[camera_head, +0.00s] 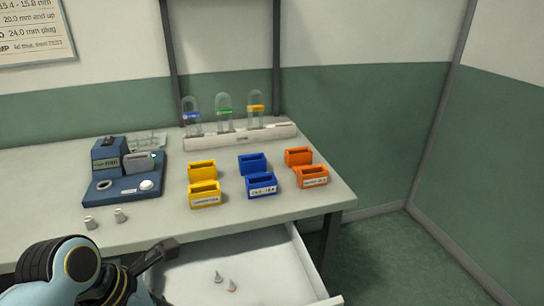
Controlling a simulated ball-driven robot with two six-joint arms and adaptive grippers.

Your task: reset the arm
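My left arm comes in at the bottom left, in front of the table. Its dark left gripper (160,252) is near the table's front edge, beside the open drawer (260,262). The finger gap does not show clearly, and I see nothing held in it. My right gripper is not in view.
On the table (150,222) stand a blue device (122,170), two small pale pieces (105,218), yellow (203,181), blue (256,176) and orange (305,166) bins, and a white rack (240,134) with glass tubes. Two small pieces (225,281) lie in the drawer.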

